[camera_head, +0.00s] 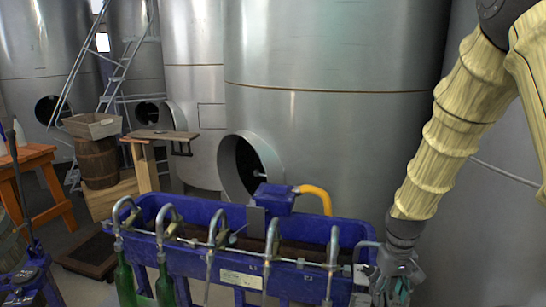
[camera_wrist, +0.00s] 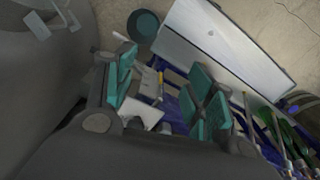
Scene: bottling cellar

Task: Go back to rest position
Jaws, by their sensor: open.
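My gripper (camera_head: 395,284) hangs at the lower right in the head view, beside the right end of the blue bottling machine (camera_head: 222,268). My pale yellow arm comes down to it from the upper right. In the wrist view my gripper (camera_wrist: 165,92) has its teal-padded fingers spread apart, with nothing held between them. Parts of the blue machine and a white piece (camera_wrist: 140,112) show beyond the fingers. I cannot tell what the white piece is.
Green bottles (camera_head: 125,284) stand under the machine's left spouts. Steel tanks (camera_head: 330,120) rise close behind it. An orange table (camera_head: 30,160), a barrel (camera_head: 97,164) and a ladder are on the left. The wrist view shows a pale panel (camera_wrist: 225,45) and a dark green round container (camera_wrist: 143,26).

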